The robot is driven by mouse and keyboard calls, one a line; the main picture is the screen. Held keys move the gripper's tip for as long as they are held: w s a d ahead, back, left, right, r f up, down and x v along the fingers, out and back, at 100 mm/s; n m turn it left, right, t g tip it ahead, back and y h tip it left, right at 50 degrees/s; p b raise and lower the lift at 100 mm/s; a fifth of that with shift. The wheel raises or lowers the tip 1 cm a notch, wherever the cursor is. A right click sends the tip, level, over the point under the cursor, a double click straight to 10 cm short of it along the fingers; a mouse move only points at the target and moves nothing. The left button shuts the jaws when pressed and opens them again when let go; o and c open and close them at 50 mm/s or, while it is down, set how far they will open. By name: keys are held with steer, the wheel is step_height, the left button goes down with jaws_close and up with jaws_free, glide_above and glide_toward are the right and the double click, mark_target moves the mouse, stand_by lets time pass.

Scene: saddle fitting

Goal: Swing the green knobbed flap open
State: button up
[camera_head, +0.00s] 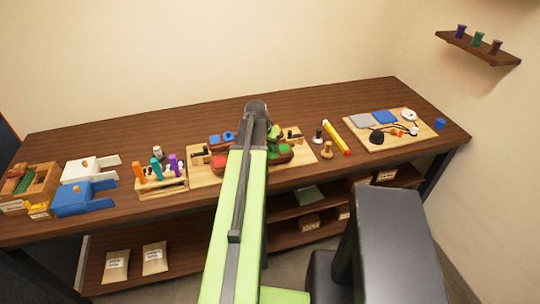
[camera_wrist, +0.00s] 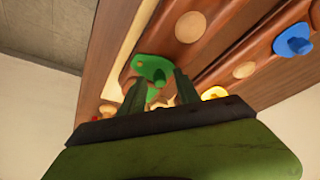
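In the wrist view the green knobbed flap (camera_wrist: 150,66) lies just beyond my gripper (camera_wrist: 160,79), against a reddish-brown wooden piece. The two dark fingers stand apart. A green knob-like part (camera_wrist: 152,93) shows in the gap between them; I cannot tell whether either finger touches it. In the head view, green parts (camera_head: 279,156) show on the work at the board's middle, right beside my arm's end. My arm hides much of that work.
A blue knobbed piece (camera_wrist: 294,41) sits right of the flap in the wrist view. The light board (camera_head: 310,152) lies mid-table. A rack of coloured-handled tools (camera_head: 162,188) stands left. A yellow-red stick (camera_head: 337,138) and a second board (camera_head: 378,142) lie right.

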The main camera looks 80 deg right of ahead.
steer(key=shift+f, duration=0.1)
jaws_close()
steer(key=shift+n, duration=0.3)
steer(key=n, duration=0.1)
steer(key=n+t, duration=0.1)
steer(key=n, duration=0.1)
steer(key=shift+w+a+n+t, duration=0.35)
steer(key=shift+a+n+t, duration=0.05)
steer(key=n, duration=0.1)
steer(key=n+t, duration=0.1)
steer(key=n, duration=0.1)
steer(key=a+n+t, duration=0.1)
steer(key=n, duration=0.1)
steer(key=shift+w+a+y, duration=0.1)
steer(key=shift+w+y, duration=0.15)
steer(key=shift+y, duration=0.05)
steer(key=n, duration=0.2)
steer(key=a+n+t+y, duration=0.1)
steer(key=n, duration=0.3)
steer(key=shift+s+a+n+t+y, duration=0.15)
steer(key=shift+a+n+t+y, duration=0.15)
steer(key=shift+n, duration=0.1)
steer(key=n, duration=0.1)
steer(key=n+y, duration=0.1)
steer(key=n, duration=0.1)
steer(key=a+n, duration=0.1)
steer(key=shift+s+n+t+y, duration=0.3)
steer(key=shift+y, duration=0.1)
